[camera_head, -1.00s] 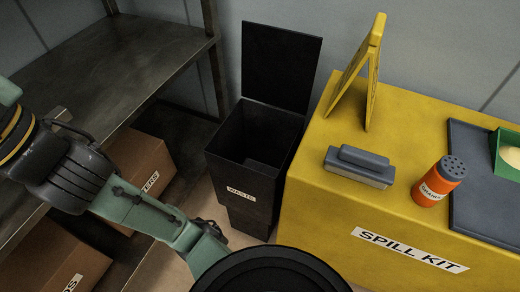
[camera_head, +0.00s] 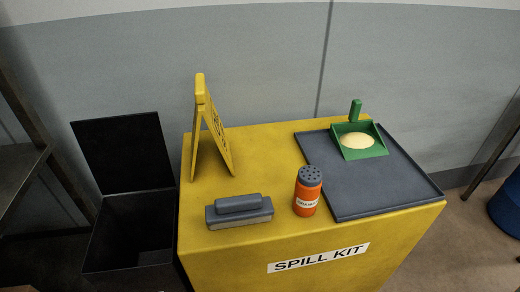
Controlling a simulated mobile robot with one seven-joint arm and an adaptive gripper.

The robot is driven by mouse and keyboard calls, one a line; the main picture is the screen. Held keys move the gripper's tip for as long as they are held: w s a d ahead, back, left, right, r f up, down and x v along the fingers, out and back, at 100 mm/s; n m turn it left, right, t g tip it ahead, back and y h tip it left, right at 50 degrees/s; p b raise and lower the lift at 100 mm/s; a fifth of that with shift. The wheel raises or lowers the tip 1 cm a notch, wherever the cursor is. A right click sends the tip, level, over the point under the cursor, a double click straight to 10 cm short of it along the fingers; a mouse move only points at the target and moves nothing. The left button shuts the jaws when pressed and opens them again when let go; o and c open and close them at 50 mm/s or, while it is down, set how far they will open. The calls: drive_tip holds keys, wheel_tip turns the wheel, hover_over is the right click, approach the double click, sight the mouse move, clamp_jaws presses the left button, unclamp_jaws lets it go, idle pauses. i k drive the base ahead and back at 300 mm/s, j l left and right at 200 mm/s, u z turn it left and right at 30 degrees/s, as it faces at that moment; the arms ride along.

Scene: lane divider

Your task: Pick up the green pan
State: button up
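The green pan (camera_head: 374,152) is a small dustpan with a raised green handle (camera_head: 355,110) at its back. It holds a pale yellow heap (camera_head: 357,141). It sits at the back of a dark grey tray (camera_head: 355,190) on the right part of the yellow spill kit box (camera_head: 235,240). My gripper is not in view now, and nothing touches the pan.
An orange shaker with a grey cap (camera_head: 307,191) stands just left of the tray. A grey brush or block (camera_head: 239,210) lies at the front left. A yellow folding sign (camera_head: 209,130) stands behind it. A black open-lidded bin (camera_head: 128,230) is left of the box.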

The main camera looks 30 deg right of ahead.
sight(355, 139)
drive_tip(key=z, duration=1.4)
drive_tip(key=u, duration=1.65)
drive_tip(key=z, duration=1.65)
drive_tip(key=k+l+z, duration=0.1)
drive_tip(key=l+z, duration=0.15)
